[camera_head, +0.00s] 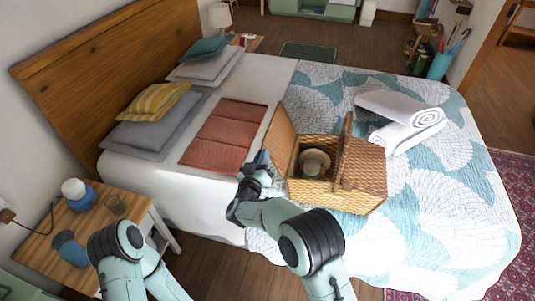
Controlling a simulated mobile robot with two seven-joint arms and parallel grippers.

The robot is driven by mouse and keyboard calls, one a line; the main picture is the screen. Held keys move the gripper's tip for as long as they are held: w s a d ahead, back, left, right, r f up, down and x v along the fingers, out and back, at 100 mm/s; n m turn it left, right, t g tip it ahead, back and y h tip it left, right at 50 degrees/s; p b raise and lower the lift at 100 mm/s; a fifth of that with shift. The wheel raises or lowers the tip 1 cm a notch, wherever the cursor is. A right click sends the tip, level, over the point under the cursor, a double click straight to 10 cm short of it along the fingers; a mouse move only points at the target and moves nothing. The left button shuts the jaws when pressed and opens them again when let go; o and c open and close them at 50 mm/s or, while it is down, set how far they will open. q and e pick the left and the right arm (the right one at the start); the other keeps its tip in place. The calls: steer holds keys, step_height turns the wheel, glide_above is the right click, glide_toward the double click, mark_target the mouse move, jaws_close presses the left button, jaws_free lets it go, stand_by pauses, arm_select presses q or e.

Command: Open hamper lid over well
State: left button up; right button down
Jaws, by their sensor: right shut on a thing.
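The wicker hamper (360,192) stands on the bed's patterned quilt. Its left lid (280,137) is swung up and outward to the left, and the well under it is uncovered. A round pale item (313,163) sits in the well. The hamper's right lid (364,165) is down, and the handle (346,145) stands upright at the middle. My right gripper (262,161) is at the outer lower edge of the raised left lid, shut on it; its fingertips are small and partly hidden.
Rolled white towels (404,120) lie behind the hamper at right. A folded reddish-brown cloth (223,135) lies left of the lid, with pillows (155,115) beyond. A nightstand (125,207) with a glass and blue items stands at lower left. The quilt right of the hamper is clear.

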arm_select(q)
steer(key=shift+w+r, duration=0.15)
steer(key=shift+r, duration=0.05)
arm_select(e)
steer(key=shift+w+a, duration=0.1)
steer(key=shift+a, duration=0.1)
steer(key=c, duration=1.3)
jaws_free()
steer(key=shift+f, duration=0.1)
steer(key=shift+o, duration=0.2)
arm_select(q)
steer(key=f+b, duration=0.1)
steer(key=s+f+b, duration=0.2)
steer(key=f, duration=0.1)
steer(key=shift+s, duration=0.25)
arm_select(e)
steer(key=v, duration=1.3)
steer(key=shift+s, duration=0.25)
